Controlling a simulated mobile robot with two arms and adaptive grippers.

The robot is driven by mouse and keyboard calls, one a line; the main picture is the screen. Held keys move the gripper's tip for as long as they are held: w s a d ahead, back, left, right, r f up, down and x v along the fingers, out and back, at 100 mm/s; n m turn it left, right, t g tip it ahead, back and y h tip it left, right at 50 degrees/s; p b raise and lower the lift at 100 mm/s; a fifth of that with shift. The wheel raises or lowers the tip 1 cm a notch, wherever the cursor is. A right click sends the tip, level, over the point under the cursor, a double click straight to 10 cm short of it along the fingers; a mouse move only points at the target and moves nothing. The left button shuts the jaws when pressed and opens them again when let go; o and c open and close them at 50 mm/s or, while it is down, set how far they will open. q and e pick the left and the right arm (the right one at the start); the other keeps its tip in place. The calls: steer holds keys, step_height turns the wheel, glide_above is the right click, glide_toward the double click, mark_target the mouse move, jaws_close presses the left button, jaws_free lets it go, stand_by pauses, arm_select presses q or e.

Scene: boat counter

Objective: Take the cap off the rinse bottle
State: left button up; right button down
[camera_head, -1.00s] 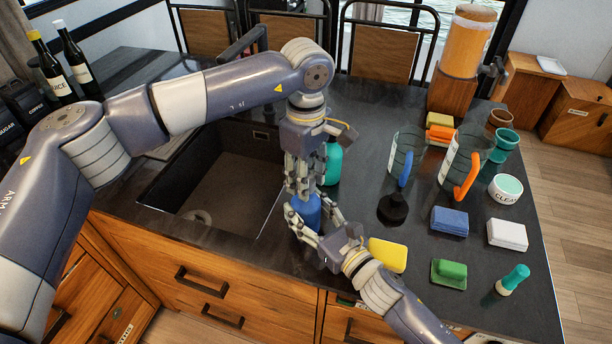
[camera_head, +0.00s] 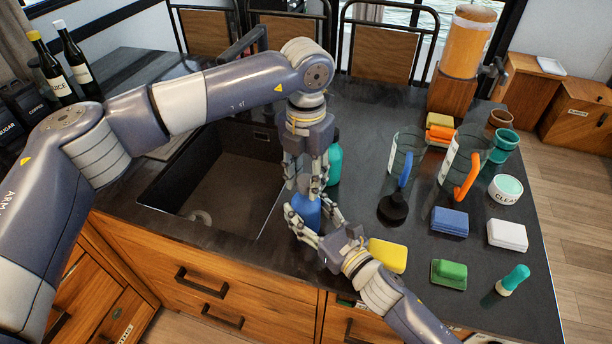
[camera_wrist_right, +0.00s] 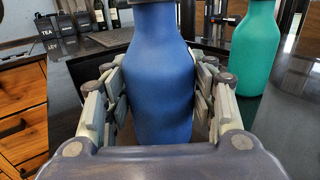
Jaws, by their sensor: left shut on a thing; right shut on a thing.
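A blue bottle (camera_head: 307,213) stands upright near the front of the counter, right of the sink. It fills the middle of the right wrist view (camera_wrist_right: 160,75). My right gripper (camera_head: 312,219) is shut around its body from the front right, with fingers on both sides. My left gripper (camera_head: 304,187) points straight down at the bottle's top and is shut on what sits there. The left fingers hide the cap in the head view, and the bottle's top is cut off in the right wrist view. I cannot tell whether the cap has come loose.
A teal bottle (camera_head: 334,163) stands close behind the blue one. The sink (camera_head: 225,190) opens to the left.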

arm_select(q)
steer(key=n, duration=0.7)
steer(key=shift+n, duration=0.3)
steer(key=shift+r, duration=0.2)
steer(key=shift+r, duration=0.9)
steer(key=shift+r, duration=0.15)
steer(key=shift+r, duration=1.9)
arm_select(e)
steer(key=c, duration=0.6)
jaws_free()
